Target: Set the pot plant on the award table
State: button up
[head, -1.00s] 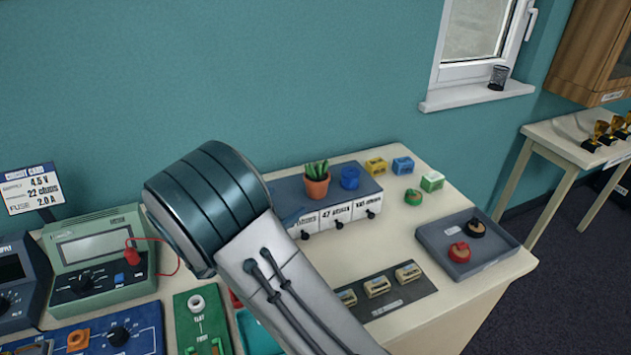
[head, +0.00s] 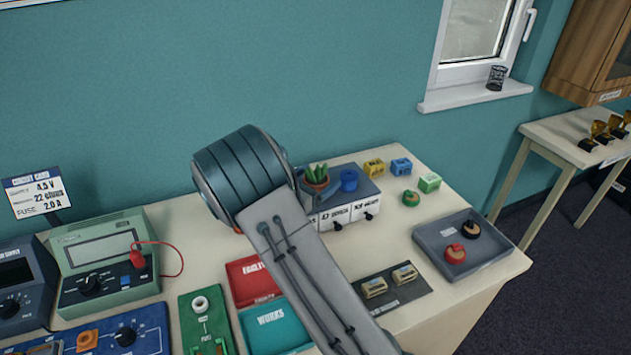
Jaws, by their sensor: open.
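The pot plant (head: 317,182), a green succulent in a small terracotta pot, stands on the grey top of a box with labelled drawers (head: 366,193) on the workbench. A blue round item is just right of it. My arm reaches over the bench from the lower right, its rounded teal joint left of the plant, hiding part of the drawer box.
A red tray (head: 262,290), a teal tray (head: 275,330) and meters (head: 100,262) are at left. Small coloured blocks sit behind. Dark floor separates bench and trophy table.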

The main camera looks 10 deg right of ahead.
jog(key=c, duration=1.2)
jog(key=shift+c, duration=0.3)
jog(key=shift+r, duration=0.1)
